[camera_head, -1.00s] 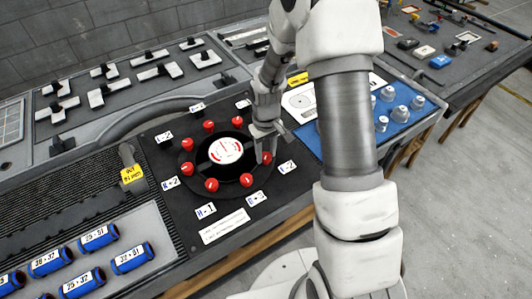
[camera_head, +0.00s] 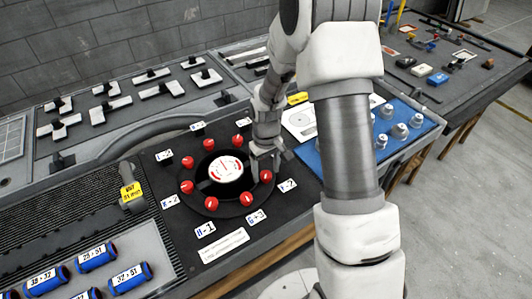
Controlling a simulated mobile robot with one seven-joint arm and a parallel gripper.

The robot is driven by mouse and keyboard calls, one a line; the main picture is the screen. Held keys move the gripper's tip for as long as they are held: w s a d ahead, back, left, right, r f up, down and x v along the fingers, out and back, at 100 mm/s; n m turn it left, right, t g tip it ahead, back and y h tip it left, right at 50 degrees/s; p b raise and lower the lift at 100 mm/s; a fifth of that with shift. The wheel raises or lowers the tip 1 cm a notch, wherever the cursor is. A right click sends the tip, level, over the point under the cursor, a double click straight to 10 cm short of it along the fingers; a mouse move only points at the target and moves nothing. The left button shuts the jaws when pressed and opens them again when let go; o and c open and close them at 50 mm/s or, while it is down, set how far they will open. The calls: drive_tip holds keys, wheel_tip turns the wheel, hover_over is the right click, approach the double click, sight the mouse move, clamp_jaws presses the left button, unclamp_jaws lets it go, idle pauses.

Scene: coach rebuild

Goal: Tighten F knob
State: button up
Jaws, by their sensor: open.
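A round black dial plate (camera_head: 212,205) on the dark panel carries a ring of red knobs around a white gauge (camera_head: 226,169). A red knob (camera_head: 266,176) sits at the dial's right side. The label beside it (camera_head: 287,186) is small and seems to read "F-2". My gripper (camera_head: 266,166) points down at this knob, its fingers apart, one left of it and one at its upper right. I cannot tell whether the fingers touch it. The knob's upper part is partly hidden by the gripper.
Other red knobs, such as the lower-right one (camera_head: 246,199), stand close by. A blue board (camera_head: 398,150) with grey knobs lies to the right, partly behind my arm. Blue cylinders (camera_head: 97,257) lie at lower left. A yellow-tagged handle (camera_head: 131,194) stands left of the dial.

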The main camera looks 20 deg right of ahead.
sight(266, 174)
wheel_tip(266, 174, up, 17)
drive_tip(key=shift+p, duration=0.45)
drive_tip(key=s+r+m+t, duration=0.1)
drive_tip(key=s+r+t, duration=0.1)
drive_tip(key=s+r, duration=0.4)
drive_tip(key=s+r+m+t, duration=0.2)
drive_tip(key=s+r, duration=0.5)
drive_tip(key=s, duration=0.7)
drive_tip(key=shift+s+r+t, duration=0.15)
drive_tip(key=shift+s+t, duration=0.25)
drive_tip(key=shift+t, duration=0.4)
idle(0.5)
